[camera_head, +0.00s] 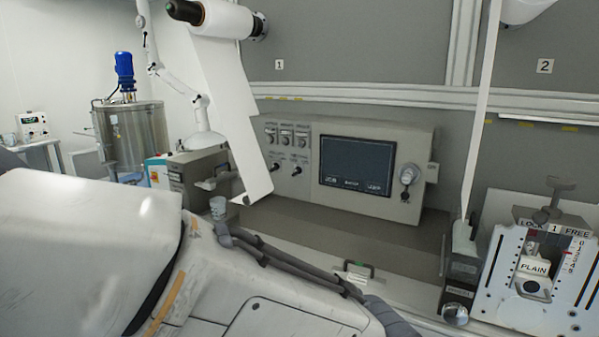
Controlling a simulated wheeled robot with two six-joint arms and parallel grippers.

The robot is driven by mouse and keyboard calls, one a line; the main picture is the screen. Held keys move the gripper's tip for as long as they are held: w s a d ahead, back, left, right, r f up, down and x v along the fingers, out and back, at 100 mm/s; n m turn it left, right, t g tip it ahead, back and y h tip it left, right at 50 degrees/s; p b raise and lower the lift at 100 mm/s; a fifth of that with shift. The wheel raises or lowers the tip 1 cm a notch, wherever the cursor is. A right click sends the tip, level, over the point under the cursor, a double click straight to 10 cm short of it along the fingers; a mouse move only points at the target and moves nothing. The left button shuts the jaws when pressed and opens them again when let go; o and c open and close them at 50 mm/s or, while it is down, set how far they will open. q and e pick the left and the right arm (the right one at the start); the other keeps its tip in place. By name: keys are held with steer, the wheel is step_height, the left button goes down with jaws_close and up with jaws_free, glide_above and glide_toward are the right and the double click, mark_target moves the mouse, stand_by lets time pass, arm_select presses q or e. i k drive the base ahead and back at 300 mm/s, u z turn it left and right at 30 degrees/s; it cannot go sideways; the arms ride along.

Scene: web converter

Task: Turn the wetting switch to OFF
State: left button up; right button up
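A beige control panel (375,128) stands in the middle of the view against the grey wall. On its left part are three small labelled switches in a row (287,136). Below them are two black knobs, a left knob (275,168) and a right knob (297,170). The labels are too small to read, so I cannot tell which is the wetting switch or how it is set. A dark screen (357,165) is in the middle, and a round silver control (409,175) is at the right. Neither gripper shows. A large white part, apparently my own arm, fills the lower left.
A hanging white web (228,95) passes close to the panel's left edge. At the right, a unit with a PLAIN block (534,268) and LOCK/FREE label stands near a white strip (480,130). A metal tank (132,138) is at the back left. A grey ledge (345,232) lies before the panel.

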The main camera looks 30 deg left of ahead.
mark_target(298, 170)
steer(key=u, duration=0.5)
steer(key=k, duration=0.6)
steer(key=u, duration=0.95)
steer(key=i, duration=1.4)
steer(key=z, duration=1.1)
steer(key=i, duration=0.4)
steer(key=z, duration=0.3)
